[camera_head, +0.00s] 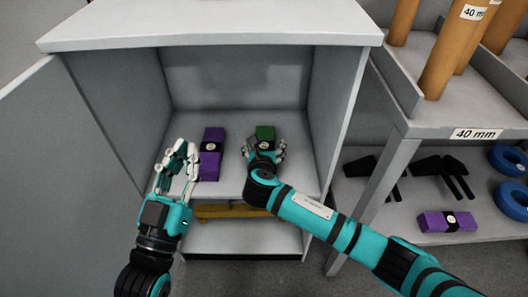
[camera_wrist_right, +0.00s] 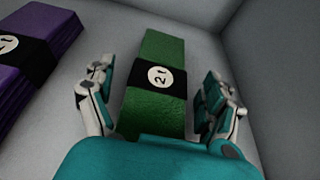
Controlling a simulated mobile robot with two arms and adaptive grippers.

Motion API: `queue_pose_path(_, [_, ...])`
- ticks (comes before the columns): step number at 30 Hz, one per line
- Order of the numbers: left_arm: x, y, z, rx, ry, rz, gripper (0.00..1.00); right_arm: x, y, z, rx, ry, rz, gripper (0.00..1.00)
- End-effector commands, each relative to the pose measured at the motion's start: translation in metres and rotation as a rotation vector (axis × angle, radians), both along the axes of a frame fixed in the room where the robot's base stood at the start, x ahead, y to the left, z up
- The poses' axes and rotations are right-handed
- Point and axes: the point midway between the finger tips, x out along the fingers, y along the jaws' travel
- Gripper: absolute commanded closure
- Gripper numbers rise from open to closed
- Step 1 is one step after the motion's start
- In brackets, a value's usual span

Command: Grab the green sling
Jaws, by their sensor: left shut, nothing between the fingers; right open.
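The green sling (camera_head: 265,132) is a folded green bundle with a black band and a round white label. It lies on the upper shelf inside the open cabinet. In the right wrist view the green sling (camera_wrist_right: 155,108) lies between the two fingers of my right gripper (camera_wrist_right: 158,100), which is open with a finger on each side. In the head view my right gripper (camera_head: 264,150) covers the near part of the sling. My left gripper (camera_head: 176,168) is shut and empty, in front of the shelf at the left.
A purple sling (camera_head: 209,165) lies left of the green one, also in the right wrist view (camera_wrist_right: 30,50). Cabinet walls stand close on both sides, with an open door (camera_head: 75,170) at left. A rack (camera_head: 450,105) with tubes, blue rolls and another purple sling (camera_head: 446,222) is at right.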

Motion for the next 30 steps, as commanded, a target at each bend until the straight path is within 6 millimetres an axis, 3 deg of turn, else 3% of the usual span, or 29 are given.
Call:
queue_pose_path(10, [-0.0026, -0.0002, 0.0062, -0.01, -0.036, -0.003, 1.0, 0.0029, -0.0002, -0.0005, 0.0, 0.0, 0.0, 0.15])
queue_pose_path(27, [-0.0023, -0.0004, 0.0057, -0.009, -0.034, -0.002, 1.0, 0.0027, -0.0003, -0.0008, 0.0, 0.0, 0.0, 0.89])
queue_pose_path(30, [-0.0023, -0.0004, 0.0058, -0.01, -0.034, -0.003, 1.0, 0.0033, 0.0001, 0.0014, 0.001, -0.004, 0.001, 0.97])
